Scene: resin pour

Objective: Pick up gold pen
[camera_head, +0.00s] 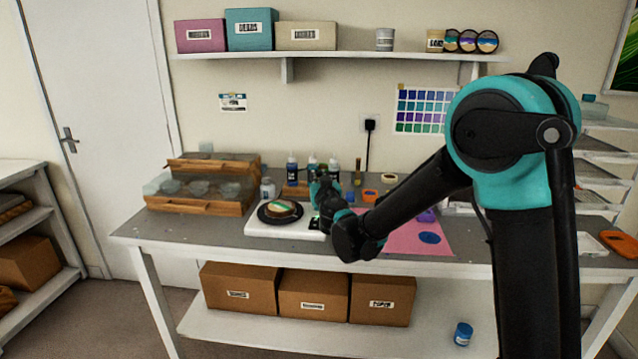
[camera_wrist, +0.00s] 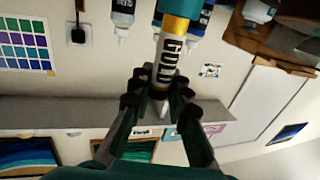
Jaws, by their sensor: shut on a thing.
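The gold pen (camera_wrist: 172,62) shows in the wrist view, with a gold band and a pale label reading "GOLD". My gripper (camera_wrist: 161,80) is shut on it, with the dark fingers on both sides near its narrow end. In the head view my gripper (camera_head: 322,183) is over the middle of the workbench, near the bottles and to the right of the dark round plate. The pen cannot be made out clearly there.
The workbench (camera_head: 210,231) holds a dark round plate (camera_head: 265,217) on a white board, dropper bottles (camera_head: 292,169) behind my gripper, a pink mat (camera_head: 400,238) to the right and wooden-edged cases (camera_head: 195,207) at left. A wall shelf (camera_head: 350,55) hangs above.

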